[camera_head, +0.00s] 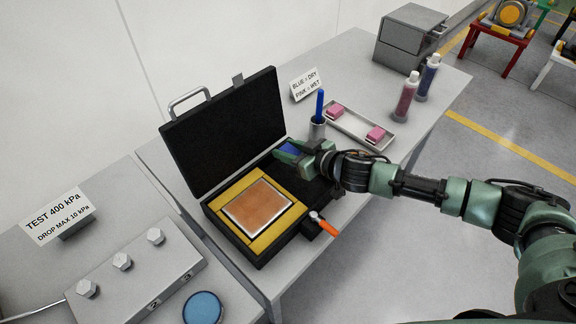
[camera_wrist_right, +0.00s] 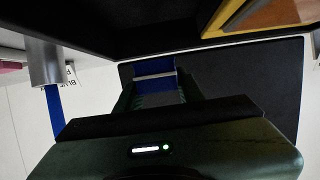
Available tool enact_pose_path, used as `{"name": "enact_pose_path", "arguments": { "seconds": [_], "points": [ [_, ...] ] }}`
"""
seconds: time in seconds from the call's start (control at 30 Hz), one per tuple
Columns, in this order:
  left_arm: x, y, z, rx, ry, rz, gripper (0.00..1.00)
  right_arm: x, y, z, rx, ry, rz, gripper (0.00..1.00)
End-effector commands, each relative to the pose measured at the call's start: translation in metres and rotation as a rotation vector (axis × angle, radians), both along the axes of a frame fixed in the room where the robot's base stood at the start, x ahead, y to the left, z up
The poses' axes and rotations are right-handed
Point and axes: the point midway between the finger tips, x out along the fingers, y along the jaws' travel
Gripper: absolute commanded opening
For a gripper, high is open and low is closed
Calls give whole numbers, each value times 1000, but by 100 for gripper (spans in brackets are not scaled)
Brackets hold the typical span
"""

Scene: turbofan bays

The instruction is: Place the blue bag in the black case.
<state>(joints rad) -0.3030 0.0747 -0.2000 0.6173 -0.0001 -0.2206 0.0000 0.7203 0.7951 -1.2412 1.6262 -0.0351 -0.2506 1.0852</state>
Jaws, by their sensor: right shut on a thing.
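The black case (camera_head: 224,132) stands open on the grey table, its lid upright at the back. A brown plate (camera_head: 257,206) in a yellow surround fills the left part of its base; the dark right part lies below my gripper. My right gripper (camera_head: 291,152) is shut on the blue bag (camera_head: 288,148), at the back right of the case base. The bag also shows between the fingers in the right wrist view (camera_wrist_right: 154,66). The fingers hide much of it, and I cannot tell whether it touches the case floor. My left gripper is out of view.
A metal cup (camera_head: 317,128) with a blue stick stands close right of the case. Beyond it are a tray (camera_head: 352,126) with pink blocks and two bottles (camera_head: 406,96). An orange-handled valve (camera_head: 326,226) sticks out from the case front.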

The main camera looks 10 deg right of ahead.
Motion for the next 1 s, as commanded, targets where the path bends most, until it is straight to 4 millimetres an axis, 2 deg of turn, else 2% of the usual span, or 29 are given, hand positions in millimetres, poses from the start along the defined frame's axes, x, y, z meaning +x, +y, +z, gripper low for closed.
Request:
{"name": "enact_pose_path", "arguments": {
  "seconds": [0.03, 0.27, 0.5, 0.93, 0.97, 1.0],
  "points": [
    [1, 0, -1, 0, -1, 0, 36, -1, 0, -11, 2, 3, 0, 0],
    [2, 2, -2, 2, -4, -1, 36, 0, 0, -31, 1, -1, 0, 0],
    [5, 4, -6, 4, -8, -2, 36, 0, 1, -66, 1, 1, 0, 0],
    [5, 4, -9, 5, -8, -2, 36, 0, 0, -72, 2, 0, 1, 0],
    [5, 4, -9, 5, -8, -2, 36, 0, 0, -72, 2, 0, 1, 41],
    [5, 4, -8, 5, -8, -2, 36, 0, 0, -71, 1, -1, 1, 52]
  ]
}}
